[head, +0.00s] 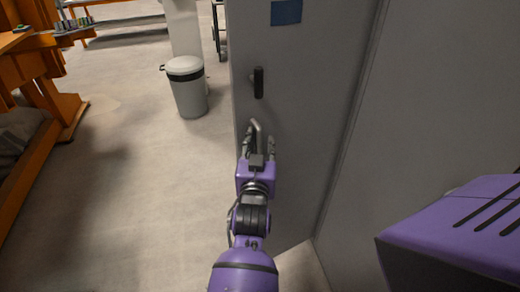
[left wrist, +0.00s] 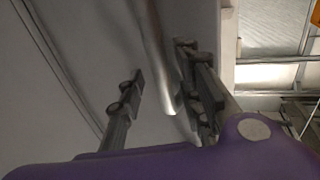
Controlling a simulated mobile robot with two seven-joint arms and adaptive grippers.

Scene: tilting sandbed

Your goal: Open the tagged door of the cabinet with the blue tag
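A grey cabinet door (head: 310,95) bears a blue tag (head: 286,12) near the top of the head view. A short black handle or latch (head: 258,82) sits below the tag, near the door's left edge. My left gripper (head: 259,146) is at the door's lower left, below that black part. A curved metal bar (head: 257,130) shows at its fingertips. In the left wrist view, the fingers of my left gripper (left wrist: 168,95) are apart, with the silver bar (left wrist: 158,60) between them. I cannot tell whether either finger touches it. My right gripper is out of view.
A grey panel (head: 440,110) adjoins the door on the right. A lidded bin (head: 188,90) stands on the floor to the left, beside a pale column (head: 184,28). Orange wooden furniture (head: 35,85) lines the far left. The floor (head: 130,190) between is clear.

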